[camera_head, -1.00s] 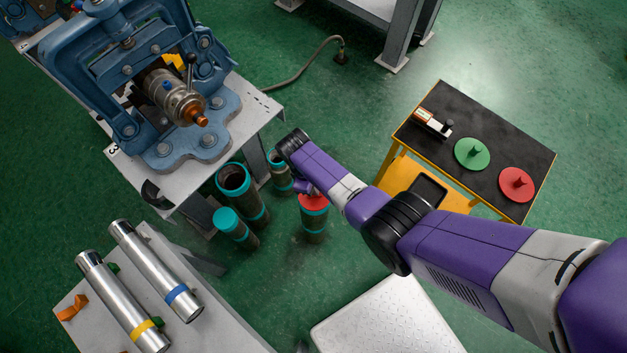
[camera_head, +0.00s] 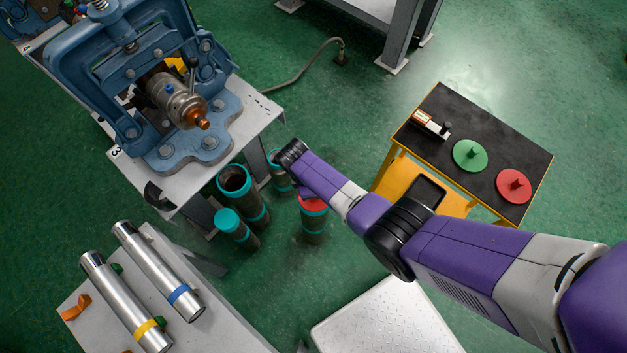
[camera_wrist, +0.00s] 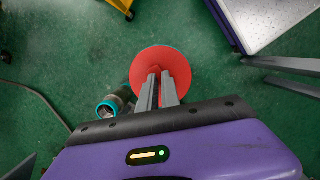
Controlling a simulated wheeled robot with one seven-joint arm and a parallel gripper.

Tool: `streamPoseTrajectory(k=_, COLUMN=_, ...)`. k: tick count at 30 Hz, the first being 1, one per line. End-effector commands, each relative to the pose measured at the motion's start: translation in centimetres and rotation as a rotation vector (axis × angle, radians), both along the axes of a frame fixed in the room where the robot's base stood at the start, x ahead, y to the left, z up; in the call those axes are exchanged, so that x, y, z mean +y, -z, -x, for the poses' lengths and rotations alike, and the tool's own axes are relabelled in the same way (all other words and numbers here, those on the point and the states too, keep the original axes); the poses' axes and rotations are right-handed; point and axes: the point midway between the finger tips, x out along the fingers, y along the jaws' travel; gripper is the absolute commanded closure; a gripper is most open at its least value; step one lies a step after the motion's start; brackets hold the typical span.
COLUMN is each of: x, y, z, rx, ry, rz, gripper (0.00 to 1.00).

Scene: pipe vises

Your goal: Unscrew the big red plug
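The red plug (camera_head: 315,206) sits on top of an upright dark pipe (camera_head: 313,226) on the floor, partly hidden by my arm in the head view. In the wrist view it is a round red disc (camera_wrist: 177,62) with a raised grip at its middle. My gripper (camera_wrist: 157,88) is over the disc, with its two grey fingers close together on either side of the grip, and looks shut on it. The fingertips are hidden behind my wrist in the head view. The threads and the pipe below the disc are hidden in the wrist view.
Open teal-rimmed pipes (camera_head: 234,179) and a teal-capped pipe (camera_head: 228,220) stand close to the left. A black-topped table (camera_head: 485,135) at right holds a green plug (camera_head: 470,154) and another red plug (camera_head: 514,184). A blue vise (camera_head: 140,70) stands upper left. A white platform (camera_head: 385,325) lies below.

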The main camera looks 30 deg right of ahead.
Motion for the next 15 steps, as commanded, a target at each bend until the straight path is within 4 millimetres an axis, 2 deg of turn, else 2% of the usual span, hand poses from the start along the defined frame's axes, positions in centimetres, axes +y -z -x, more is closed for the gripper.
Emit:
streamPoseTrajectory(k=1, x=-0.1, y=0.0, z=0.5, rx=0.008, ry=0.001, rz=0.001, gripper=0.84)
streamPoseTrajectory(k=8, x=-0.1, y=-2.1, z=0.2, rx=0.003, ry=0.002, rz=0.001, gripper=0.84)
streamPoseTrajectory(k=15, x=0.0, y=-2.1, z=0.0, rx=0.000, ry=0.001, rz=0.001, gripper=0.84)
